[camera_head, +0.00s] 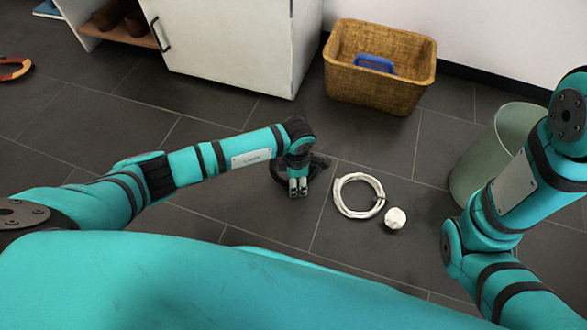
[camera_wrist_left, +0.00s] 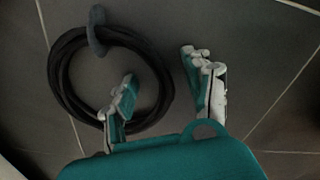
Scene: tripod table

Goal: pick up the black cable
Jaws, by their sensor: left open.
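The black cable (camera_wrist_left: 62,78) is a round coil on the dark tiled floor in the left wrist view, with a grey tie (camera_wrist_left: 96,31) around its far side. In the head view the black cable (camera_head: 319,164) is largely hidden behind my left gripper (camera_head: 298,187). My left gripper (camera_wrist_left: 159,66) is open and empty. In the wrist view one finger overlaps the inside of the coil and the other is outside to the right, with the coil's right side between them. I cannot tell the height of the fingertips above the floor. My right gripper is out of view.
A white coiled cable (camera_head: 341,204) and a small white object (camera_head: 395,219) lie right of the black cable. A wicker basket (camera_head: 372,92) holding something blue, a white cabinet (camera_head: 235,50) and a grey-green bin (camera_head: 478,165) stand around. The floor left of my gripper is clear.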

